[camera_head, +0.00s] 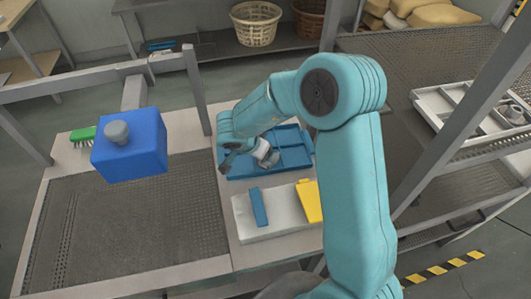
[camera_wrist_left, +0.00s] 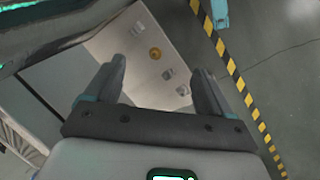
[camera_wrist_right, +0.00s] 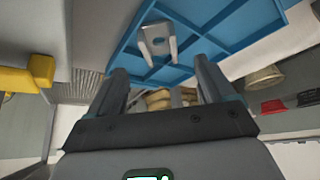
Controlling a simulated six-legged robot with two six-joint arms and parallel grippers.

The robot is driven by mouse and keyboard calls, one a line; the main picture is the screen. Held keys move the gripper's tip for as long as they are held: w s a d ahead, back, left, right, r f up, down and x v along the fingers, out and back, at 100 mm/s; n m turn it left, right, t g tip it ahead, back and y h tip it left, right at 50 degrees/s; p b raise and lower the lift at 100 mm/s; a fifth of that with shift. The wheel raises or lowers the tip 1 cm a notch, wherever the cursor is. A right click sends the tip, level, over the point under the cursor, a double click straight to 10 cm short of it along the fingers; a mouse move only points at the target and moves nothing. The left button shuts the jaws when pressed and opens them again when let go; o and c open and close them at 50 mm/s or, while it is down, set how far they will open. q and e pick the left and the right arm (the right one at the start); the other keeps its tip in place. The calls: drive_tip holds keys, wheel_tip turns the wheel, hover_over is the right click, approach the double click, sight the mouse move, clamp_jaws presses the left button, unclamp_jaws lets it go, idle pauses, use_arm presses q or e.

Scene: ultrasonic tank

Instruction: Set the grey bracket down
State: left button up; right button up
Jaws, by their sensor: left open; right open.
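The grey bracket (camera_wrist_right: 158,42) lies in a compartment of the blue divided tray (camera_wrist_right: 215,22), beyond my fingertips in the right wrist view. In the head view it appears as a small pale piece (camera_head: 266,156) in the blue tray (camera_head: 290,147), partly hidden by my right gripper (camera_head: 236,152). In its wrist view, my right gripper (camera_wrist_right: 160,68) is open with nothing between its fingers, apart from the bracket. My left gripper (camera_wrist_left: 158,70) is open and empty in its wrist view, before a pale panel with an orange knob. It is not in the head view.
A blue box (camera_head: 130,146) with a grey knob is above the mesh surface (camera_head: 130,225) at left. A green brush (camera_head: 83,136) lies behind it.

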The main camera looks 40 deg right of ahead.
drive_tip(key=v, duration=0.5)
drive_tip(key=shift+a+r, duration=0.2)
drive_tip(key=shift+r, duration=0.1)
drive_tip(key=shift+s+f, duration=0.1)
